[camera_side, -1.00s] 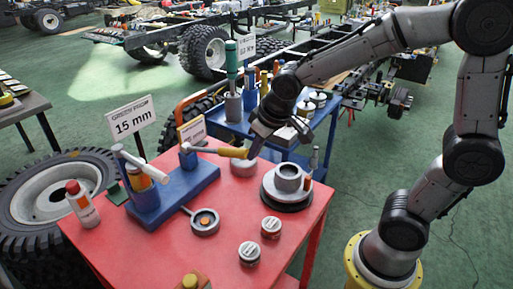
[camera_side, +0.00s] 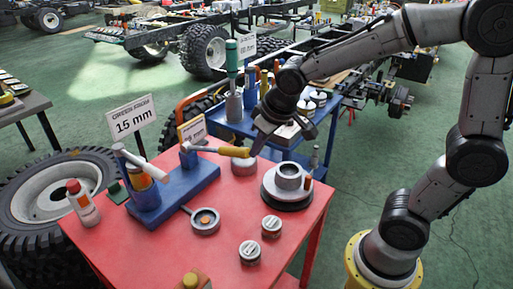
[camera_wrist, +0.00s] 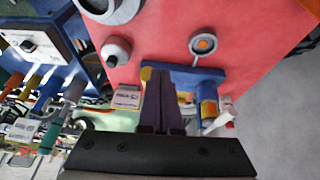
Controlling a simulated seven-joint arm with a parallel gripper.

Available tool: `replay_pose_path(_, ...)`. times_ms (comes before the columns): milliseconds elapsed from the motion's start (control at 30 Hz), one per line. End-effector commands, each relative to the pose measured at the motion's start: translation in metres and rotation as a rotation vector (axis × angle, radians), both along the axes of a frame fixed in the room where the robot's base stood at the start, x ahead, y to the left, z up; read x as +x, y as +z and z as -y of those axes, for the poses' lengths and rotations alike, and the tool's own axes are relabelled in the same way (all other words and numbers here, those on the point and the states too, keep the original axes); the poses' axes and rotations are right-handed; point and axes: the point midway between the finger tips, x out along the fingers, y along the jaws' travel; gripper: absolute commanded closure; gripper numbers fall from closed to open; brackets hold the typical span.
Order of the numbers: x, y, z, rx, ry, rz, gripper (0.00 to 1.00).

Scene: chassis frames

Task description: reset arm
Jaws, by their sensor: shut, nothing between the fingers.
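My gripper (camera_side: 257,143) is shut and empty. In the wrist view the dark closed fingers (camera_wrist: 160,105) point at the blue stand (camera_wrist: 185,72). The fingers hide part of the stand and the tool.
On the red table are a grey hub on a dark disc (camera_side: 287,186), two small round tins (camera_side: 250,252), a round dish (camera_side: 204,221) and a white bottle with a red cap (camera_side: 83,204). A blue cart (camera_side: 232,122) stands behind.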

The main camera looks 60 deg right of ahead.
Motion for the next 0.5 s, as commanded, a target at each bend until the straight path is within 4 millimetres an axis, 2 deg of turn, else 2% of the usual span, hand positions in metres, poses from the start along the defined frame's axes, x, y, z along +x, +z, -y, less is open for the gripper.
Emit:
replay_pose_path(67,0.000,0.005,0.001,0.001,-0.004,0.014,1.00)
replay_pose_path(133,-0.002,0.020,0.003,0.004,-0.008,0.056,1.00)
replay_pose_path(233,-0.021,0.049,0.007,0.016,-0.026,0.129,1.00)
replay_pose_path(367,-0.071,0.074,0.010,0.035,-0.041,0.186,1.00)
replay_pose_path(500,-0.129,0.075,0.009,0.052,-0.030,0.191,1.00)
